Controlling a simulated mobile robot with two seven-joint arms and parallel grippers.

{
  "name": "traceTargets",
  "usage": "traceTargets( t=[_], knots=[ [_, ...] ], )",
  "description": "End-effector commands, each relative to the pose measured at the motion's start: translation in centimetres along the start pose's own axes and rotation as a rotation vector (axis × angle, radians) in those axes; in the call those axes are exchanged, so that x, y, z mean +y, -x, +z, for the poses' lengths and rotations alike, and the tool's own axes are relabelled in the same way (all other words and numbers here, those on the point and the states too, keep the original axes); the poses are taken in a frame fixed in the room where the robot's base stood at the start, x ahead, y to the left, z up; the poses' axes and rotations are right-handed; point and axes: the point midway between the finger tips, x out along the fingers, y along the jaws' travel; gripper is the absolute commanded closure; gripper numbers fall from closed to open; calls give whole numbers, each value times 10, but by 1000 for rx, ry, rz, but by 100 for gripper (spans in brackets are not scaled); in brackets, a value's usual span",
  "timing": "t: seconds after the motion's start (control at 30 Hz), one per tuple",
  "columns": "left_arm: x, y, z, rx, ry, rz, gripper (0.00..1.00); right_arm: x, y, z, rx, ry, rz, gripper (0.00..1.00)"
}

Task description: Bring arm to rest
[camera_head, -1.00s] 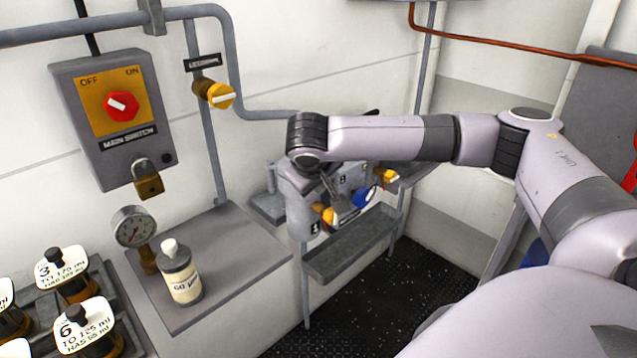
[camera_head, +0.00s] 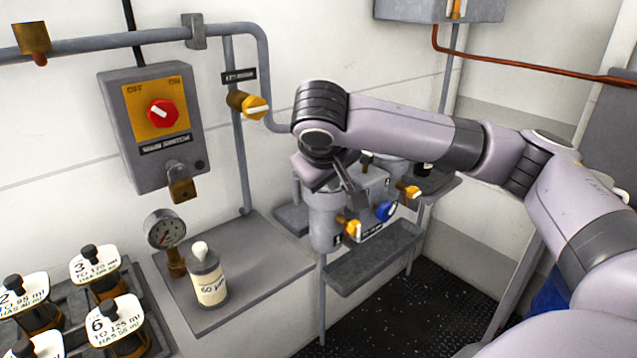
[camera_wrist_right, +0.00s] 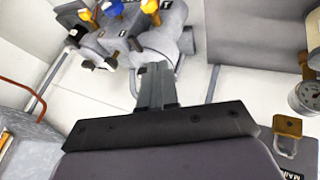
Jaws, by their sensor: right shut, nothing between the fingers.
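My right arm (camera_head: 400,130) reaches in from the right across the head view, with its wrist bent downward. My right gripper (camera_head: 350,187) is shut and empty, in front of the grey valve unit (camera_head: 375,190) with its yellow and blue knobs. The closed fingers also show in the right wrist view (camera_wrist_right: 156,88), pointing at a grey cylinder (camera_wrist_right: 160,45) of that unit. I cannot tell from these views whether the fingers touch it. My left gripper is not in view.
A main switch box (camera_head: 152,128) with a padlock (camera_head: 183,188) hangs on the wall at left. A gauge (camera_head: 165,230) and a white-capped bottle (camera_head: 207,275) stand on a grey shelf (camera_head: 270,255). Labelled bottles (camera_head: 115,325) fill the lower left. A trough (camera_head: 372,258) sits below the valve unit.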

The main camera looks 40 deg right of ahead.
Motion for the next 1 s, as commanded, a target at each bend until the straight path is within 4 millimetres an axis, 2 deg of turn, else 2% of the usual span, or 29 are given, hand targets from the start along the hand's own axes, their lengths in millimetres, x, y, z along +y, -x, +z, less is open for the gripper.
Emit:
traceTargets(
  t=[0.23,0.37,0.47,0.67,0.8,1.0],
  knots=[
    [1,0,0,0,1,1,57,0,3,0,1,0,0,100],
    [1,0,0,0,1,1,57,-14,-3,0,11,25,-29,100],
    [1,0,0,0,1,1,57,-42,-14,1,38,73,-94,100],
    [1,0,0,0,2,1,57,-121,-38,11,125,178,-291,100],
    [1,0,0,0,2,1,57,-173,-49,24,189,220,-431,100],
    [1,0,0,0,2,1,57,-233,-59,47,278,228,-607,100]
  ],
)
